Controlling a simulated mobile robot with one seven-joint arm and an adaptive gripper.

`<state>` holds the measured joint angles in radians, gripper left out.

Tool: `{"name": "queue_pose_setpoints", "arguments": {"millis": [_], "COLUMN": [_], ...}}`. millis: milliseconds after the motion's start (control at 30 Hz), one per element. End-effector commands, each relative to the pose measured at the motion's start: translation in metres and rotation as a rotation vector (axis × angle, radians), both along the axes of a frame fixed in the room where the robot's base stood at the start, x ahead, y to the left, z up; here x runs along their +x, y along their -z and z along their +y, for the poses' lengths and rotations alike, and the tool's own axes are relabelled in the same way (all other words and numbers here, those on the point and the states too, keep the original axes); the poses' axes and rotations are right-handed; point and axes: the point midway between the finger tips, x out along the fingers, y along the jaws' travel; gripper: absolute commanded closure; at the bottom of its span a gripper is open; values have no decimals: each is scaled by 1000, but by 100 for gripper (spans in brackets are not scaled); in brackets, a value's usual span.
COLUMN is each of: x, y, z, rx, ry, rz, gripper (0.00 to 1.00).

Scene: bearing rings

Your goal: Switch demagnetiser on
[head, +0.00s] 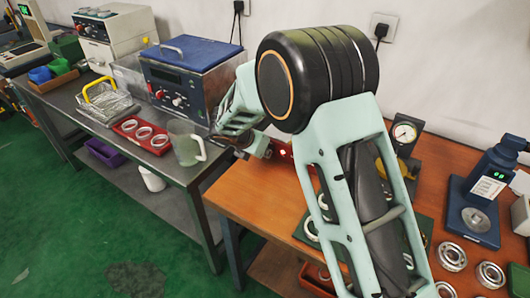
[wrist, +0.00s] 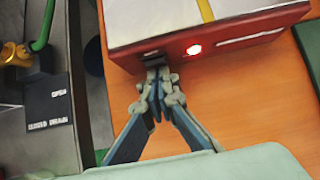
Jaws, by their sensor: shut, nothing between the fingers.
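The demagnetiser (wrist: 245,42) is a dark red box with a grey top and a pale strip across it. Its front face carries a glowing red lamp (wrist: 193,48) and a small black switch (wrist: 154,57) to the left of the lamp. My gripper (wrist: 156,86) is shut and empty, with its fingertips right at the switch; I cannot tell whether they touch it. In the head view only a red part of the demagnetiser (head: 279,146) shows, at the left end of the wooden bench, mostly hidden behind my arm.
The wooden bench (head: 246,190) also holds a dial gauge (head: 405,132), a blue instrument (head: 478,195) and several bearing rings (head: 452,256). The metal bench at left holds a blue-lidded bath (head: 190,75), a red ring tray (head: 140,122) and a jug (head: 188,142). A drain valve (wrist: 14,45) is at left.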

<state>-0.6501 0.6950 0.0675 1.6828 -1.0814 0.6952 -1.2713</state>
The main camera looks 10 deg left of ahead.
Motion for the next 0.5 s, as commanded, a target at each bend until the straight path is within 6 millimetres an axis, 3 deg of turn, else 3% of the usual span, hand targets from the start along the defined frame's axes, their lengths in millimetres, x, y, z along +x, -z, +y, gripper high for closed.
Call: {"name": "queue_pose_setpoints", "arguments": {"millis": [500], "x": [3], "y": [-19], "z": [-2], "rx": [-2], "ry": [4], "rz": [-6], "gripper": [100]}}
